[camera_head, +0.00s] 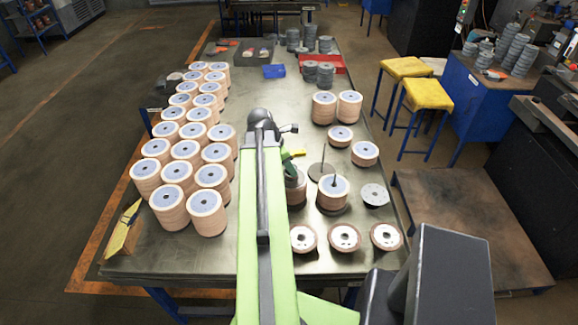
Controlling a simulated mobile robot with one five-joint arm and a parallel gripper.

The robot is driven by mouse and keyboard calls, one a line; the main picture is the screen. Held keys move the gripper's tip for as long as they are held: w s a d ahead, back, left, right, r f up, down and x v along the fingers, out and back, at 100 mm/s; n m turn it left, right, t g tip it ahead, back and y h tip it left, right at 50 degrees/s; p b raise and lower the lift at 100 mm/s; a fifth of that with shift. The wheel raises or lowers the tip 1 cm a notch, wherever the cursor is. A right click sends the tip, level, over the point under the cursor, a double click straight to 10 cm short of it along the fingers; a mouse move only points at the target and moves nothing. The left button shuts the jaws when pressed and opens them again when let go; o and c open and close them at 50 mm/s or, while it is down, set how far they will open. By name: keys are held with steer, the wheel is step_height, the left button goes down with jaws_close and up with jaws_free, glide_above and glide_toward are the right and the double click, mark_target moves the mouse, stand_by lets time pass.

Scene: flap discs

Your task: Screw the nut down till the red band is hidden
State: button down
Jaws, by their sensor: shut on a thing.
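My gripper (291,170) is partly hidden behind my green arm. Its dark end is low over the top of a brown flap disc stack (297,193), right of the arm. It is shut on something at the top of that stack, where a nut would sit. The nut and the red band are too small or hidden to make out. Just right stands another stack (333,194) with a dark upright rod through its middle. Behind it, a thin rod (323,157) rises from a flat round base.
Rows of flap disc stacks (172,172) fill the table's left side. Single discs (344,238) lie at the front right, with a grey disc (374,195) behind them. A yellow item (299,153) lies beside the arm. Bare table (240,100) shows farther back.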

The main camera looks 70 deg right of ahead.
steer(key=shift+f+b, duration=0.25)
steer(key=shift+b, duration=0.05)
stand_by(0.5)
steer(key=c, duration=0.7)
jaws_free()
steer(key=shift+c, duration=0.2)
steer(key=shift+r, duration=0.1)
steer(key=p+v, duration=0.7)
steer(key=shift+r, duration=0.2)
